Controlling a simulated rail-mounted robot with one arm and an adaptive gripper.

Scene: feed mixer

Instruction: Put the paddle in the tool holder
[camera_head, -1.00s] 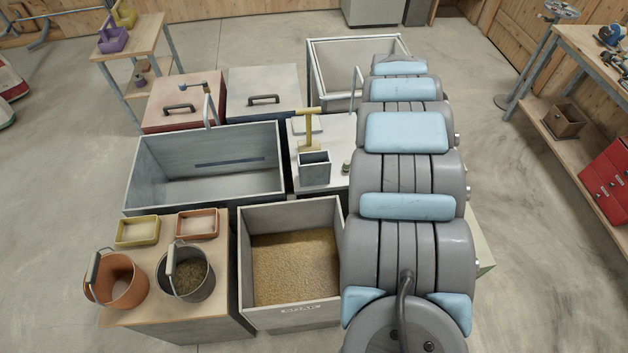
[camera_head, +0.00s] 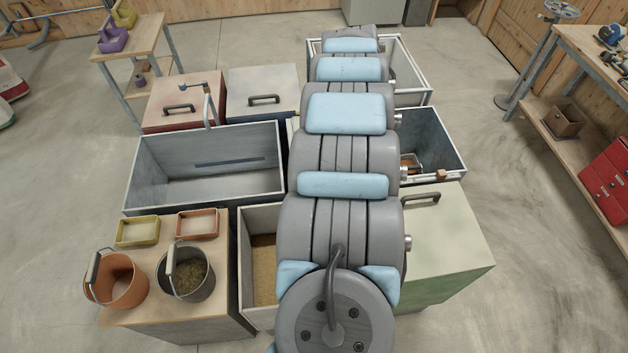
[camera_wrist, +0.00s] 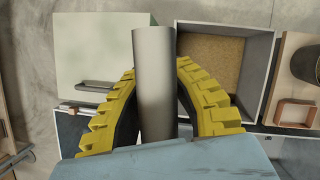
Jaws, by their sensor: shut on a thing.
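My gripper (camera_wrist: 156,80) shows in the wrist view, its yellow ridged fingers closed around a thick grey shaft (camera_wrist: 154,60). I take this shaft to be the handle of the paddle; its other end is hidden behind the gripper and the blue pad. My gripper and the paddle are hidden behind my arm in the head view. The tool holder cannot be made out in either view now; my arm covers the middle of the head view.
A feed bin (camera_head: 262,212) lies left of my arm, a pale green cabinet (camera_head: 440,240) right of it. A dark open bin (camera_head: 440,130) stands behind the cabinet. An empty grey trough (camera_head: 210,180) and a bucket table (camera_head: 180,232) stand left.

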